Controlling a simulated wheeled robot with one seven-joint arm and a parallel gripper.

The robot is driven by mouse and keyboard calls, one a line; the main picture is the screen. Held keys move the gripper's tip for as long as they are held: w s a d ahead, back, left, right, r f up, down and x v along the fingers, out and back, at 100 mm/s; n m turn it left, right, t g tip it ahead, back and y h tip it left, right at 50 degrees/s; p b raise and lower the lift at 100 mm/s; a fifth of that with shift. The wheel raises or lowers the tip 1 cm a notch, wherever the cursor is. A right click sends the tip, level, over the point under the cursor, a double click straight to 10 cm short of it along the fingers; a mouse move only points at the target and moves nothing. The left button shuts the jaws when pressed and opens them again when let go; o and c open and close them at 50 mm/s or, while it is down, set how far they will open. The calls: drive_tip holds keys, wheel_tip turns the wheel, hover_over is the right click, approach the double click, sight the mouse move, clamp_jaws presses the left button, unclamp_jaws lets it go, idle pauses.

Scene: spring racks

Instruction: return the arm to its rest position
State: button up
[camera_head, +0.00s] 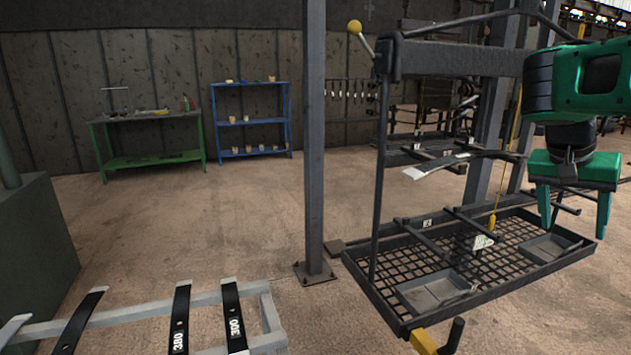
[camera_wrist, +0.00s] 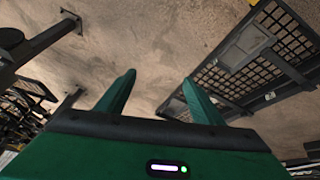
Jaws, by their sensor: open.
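My green gripper (camera_head: 573,215) is at the right of the head view, fingers pointing down, in front of the right part of the hanging rack frame. Its two fingers are apart with nothing between them. In the wrist view the open fingers (camera_wrist: 158,88) show against the bare floor, with the mesh tray to their right. My green arm comes in from the right edge of the head view.
A light rack (camera_head: 135,310) holds numbered dark springs at front left. Floor between is clear.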

drive_tip(key=s+a+f+n+y, duration=0.2)
drive_tip(key=s+a+f, duration=0.2)
drive_tip(key=s+f, duration=0.4)
drive_tip(key=s+a+f+n+g+y, duration=0.1)
drive_tip(key=s+a+f+y, duration=0.2)
drive_tip(key=s+f, duration=0.5)
drive_tip(key=s+a, duration=0.1)
drive_tip(key=s, duration=0.5)
drive_tip(key=shift+s+a+n, duration=0.25)
drive_tip(key=shift+s+n, duration=0.15)
drive_tip(key=shift+w+f+g, duration=0.3)
drive_tip(key=shift+w, duration=0.35)
